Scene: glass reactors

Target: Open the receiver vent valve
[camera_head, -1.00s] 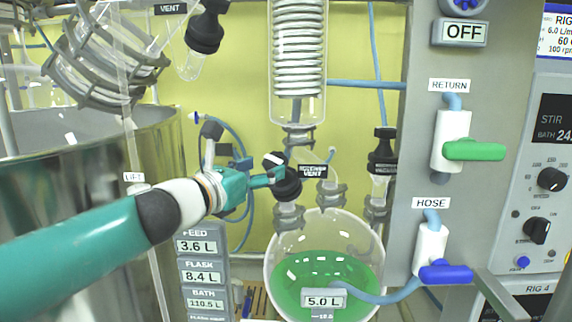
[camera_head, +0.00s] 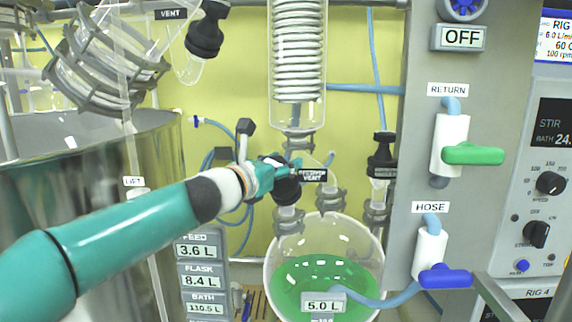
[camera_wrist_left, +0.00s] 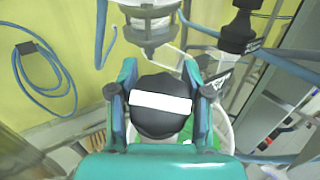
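The receiver vent valve has a black knob (camera_head: 287,191) below the glass condenser, beside a black "RECEIVER VENT" label (camera_head: 312,175). In the left wrist view the round black knob (camera_wrist_left: 160,120) carries a white bar lying nearly level, slightly tilted. My left gripper (camera_head: 280,170) is at the knob, coming in from the left. In the left wrist view its two teal fingers (camera_wrist_left: 160,75) lie closely on either side of the knob. I cannot tell whether both touch it. The fingers hide part of the knob in the head view. My right gripper is not in view.
The receiver flask (camera_head: 340,240) with green liquid stands below the valve. Another black-capped valve (camera_head: 382,160) is to its right. The coiled condenser (camera_head: 299,60) hangs above. A large steel vessel (camera_head: 90,160) is at left, and a panel with green (camera_head: 473,154) and blue (camera_head: 445,275) handles at right.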

